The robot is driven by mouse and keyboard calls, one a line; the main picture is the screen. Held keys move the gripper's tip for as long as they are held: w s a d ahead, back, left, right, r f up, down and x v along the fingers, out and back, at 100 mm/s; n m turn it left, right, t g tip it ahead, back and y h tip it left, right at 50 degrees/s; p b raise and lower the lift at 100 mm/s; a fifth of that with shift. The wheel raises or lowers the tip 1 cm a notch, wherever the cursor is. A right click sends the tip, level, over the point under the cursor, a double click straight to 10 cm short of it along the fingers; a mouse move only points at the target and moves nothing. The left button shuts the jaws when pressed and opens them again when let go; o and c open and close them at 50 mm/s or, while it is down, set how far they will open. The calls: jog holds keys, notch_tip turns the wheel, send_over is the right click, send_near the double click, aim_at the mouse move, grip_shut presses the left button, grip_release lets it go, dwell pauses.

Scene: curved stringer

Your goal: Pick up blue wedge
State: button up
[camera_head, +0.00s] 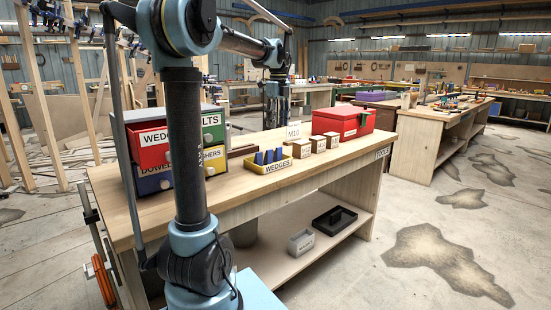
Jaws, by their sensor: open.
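Blue wedges (269,157) stand upright, side by side, in a yellow tray (256,169) on the wooden workbench. My arm reaches over the bench from the left and bends downward. My gripper (273,122) hangs at the arm's end, above and apart from the blue wedges. It is open, small and dark in this view, and I see nothing held in it.
Drawers (153,141) labelled for wedges and dowels stand left, partly behind my arm. Small wooden boxes (318,143), an M10 sign (293,132) and a red case (343,121) stand right of the tray. Grey (301,242) and black bins (335,220) sit on the lower shelf. The bench front is clear.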

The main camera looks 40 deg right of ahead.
aim_at(278, 148)
jog(key=f, duration=1.2)
jog(key=shift+s+d, duration=0.1)
jog(key=shift+s, duration=0.1)
jog(key=c, duration=1)
